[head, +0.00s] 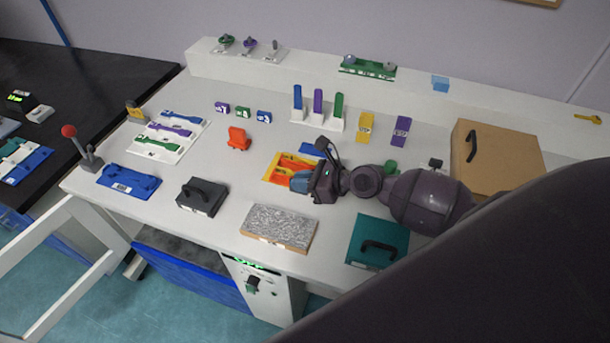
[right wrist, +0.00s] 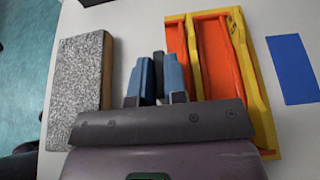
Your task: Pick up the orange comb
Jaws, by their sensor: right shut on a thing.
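An orange piece with a yellow frame (head: 279,168) lies flat on the white table, partly hidden by my right gripper. In the right wrist view its orange panels (right wrist: 216,60) lie between yellow bars, right of the fingers. A small upright orange piece (head: 238,138) stands farther left; I cannot tell which orange piece is the comb. My right gripper (head: 300,181), with blue fingers, is low at the near right side of the framed piece. In the right wrist view its fingers (right wrist: 157,78) are shut on a narrow dark thing, mostly hidden between them. My left gripper is out of view.
A speckled grey block (head: 279,225) lies in front of the gripper. A black-handled dark block (head: 202,196) and a teal plate (head: 377,241) flank it. Behind stand upright coloured strips (head: 318,105). A brown box (head: 495,160) is at right. The table between the orange pieces is clear.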

